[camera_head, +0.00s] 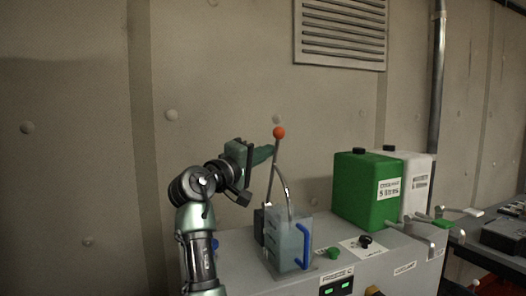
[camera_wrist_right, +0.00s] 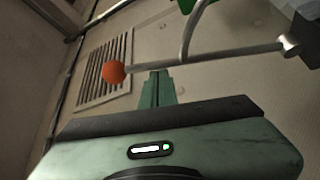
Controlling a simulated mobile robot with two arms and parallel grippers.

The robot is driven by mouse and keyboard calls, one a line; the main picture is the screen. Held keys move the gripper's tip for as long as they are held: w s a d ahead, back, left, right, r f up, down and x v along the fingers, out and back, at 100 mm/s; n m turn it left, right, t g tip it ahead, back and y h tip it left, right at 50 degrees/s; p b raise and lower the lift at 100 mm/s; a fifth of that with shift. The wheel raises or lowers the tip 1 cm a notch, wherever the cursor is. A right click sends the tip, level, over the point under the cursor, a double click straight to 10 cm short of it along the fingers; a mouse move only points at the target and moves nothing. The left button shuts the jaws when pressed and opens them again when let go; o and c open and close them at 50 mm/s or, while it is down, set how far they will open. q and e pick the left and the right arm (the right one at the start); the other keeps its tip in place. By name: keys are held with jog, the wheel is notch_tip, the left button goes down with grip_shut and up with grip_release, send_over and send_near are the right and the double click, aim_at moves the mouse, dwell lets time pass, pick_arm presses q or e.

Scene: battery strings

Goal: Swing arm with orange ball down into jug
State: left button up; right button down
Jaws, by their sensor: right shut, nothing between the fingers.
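The arm (camera_head: 272,172) is a thin metal rod standing nearly upright, with the orange ball (camera_head: 279,132) at its top. In the right wrist view the ball (camera_wrist_right: 113,73) is left of my fingers and the rod (camera_wrist_right: 220,57) runs off to the right. The jug (camera_head: 285,240), grey and translucent with a blue handle (camera_head: 304,246), stands below on the grey cabinet. A curved metal spout (camera_head: 287,190) bends down into it. My right gripper (camera_head: 270,153) is shut and empty, its tips beside the rod just below the ball; I cannot tell if they touch it. Its green fingers (camera_wrist_right: 158,80) show in the wrist view.
A green canister (camera_head: 362,205) and a white canister (camera_head: 418,170) stand on the cabinet (camera_head: 250,285) right of the jug. Metal levers (camera_head: 415,228) stick out at the cabinet's right. A green knob (camera_head: 334,253) and a black knob (camera_head: 365,241) are near the jug. The wall is behind.

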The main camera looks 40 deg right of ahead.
jog(key=s+a+f+m+g+h+b, duration=0.2)
jog(key=s+m+b, duration=0.5)
jog(key=b, duration=0.7)
jog(key=shift+s+a+f+m+g+h, duration=0.25)
jog(key=shift+f+g+h, duration=0.3)
jog(key=shift+f, duration=0.85)
jog(key=shift+w, duration=0.1)
notch_tip(320, 180, up, 20)
jog(key=shift+p, duration=0.4)
